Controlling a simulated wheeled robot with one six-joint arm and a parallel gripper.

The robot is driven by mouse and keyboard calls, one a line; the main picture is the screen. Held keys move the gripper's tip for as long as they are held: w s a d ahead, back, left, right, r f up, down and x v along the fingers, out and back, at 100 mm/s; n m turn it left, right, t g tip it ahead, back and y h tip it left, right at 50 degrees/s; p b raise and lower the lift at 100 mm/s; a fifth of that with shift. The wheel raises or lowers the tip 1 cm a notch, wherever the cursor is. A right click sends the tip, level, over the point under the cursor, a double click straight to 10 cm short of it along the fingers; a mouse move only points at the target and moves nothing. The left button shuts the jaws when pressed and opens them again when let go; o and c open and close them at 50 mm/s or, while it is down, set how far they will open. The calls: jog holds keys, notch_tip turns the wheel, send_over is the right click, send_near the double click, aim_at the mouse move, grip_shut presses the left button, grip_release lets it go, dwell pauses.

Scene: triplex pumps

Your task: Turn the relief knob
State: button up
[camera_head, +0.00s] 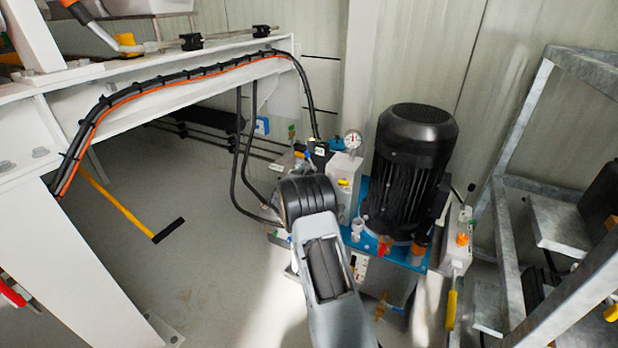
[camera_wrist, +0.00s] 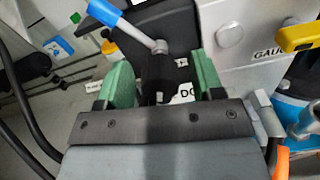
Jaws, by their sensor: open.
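In the wrist view, my gripper (camera_wrist: 164,82) is open, with one green finger on each side of a black upright cylindrical part (camera_wrist: 158,78). A metal lever with a blue handle (camera_wrist: 118,17) rises from that part towards the upper left. A label partly reading "DO" shows behind, near the right finger. No label readable here names the relief knob, so I cannot tell for sure which part it is. I cannot tell whether the fingers touch the black part. In the head view, my own arm hides the gripper in front of the pump unit's valve block (camera_head: 345,172).
A yellow handle (camera_wrist: 300,37) beside a "GAU" label is close on the right. In the head view, a pressure gauge (camera_head: 352,140) and a black motor (camera_head: 415,150) stand right of my arm. Black hoses (camera_head: 238,165) hang left. A metal frame (camera_head: 505,240) stands far right.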

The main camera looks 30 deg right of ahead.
jog(key=shift+d, duration=0.1)
jog(key=c, duration=0.9)
jog(key=shift+f+b, duration=0.1)
jog(key=shift+b, duration=0.2)
jog(key=shift+f+m+b, duration=0.15)
jog(key=shift+m+b, duration=0.75)
jog(key=shift+b, duration=0.35)
jog(key=m+b, duration=0.2)
jog(key=b, duration=0.1)
jog(key=shift+m, duration=0.4)
jog(key=m, duration=0.3)
jog(key=shift+r+b, duration=0.2)
jog(key=shift+b, duration=0.15)
jog(key=shift+m, duration=2)
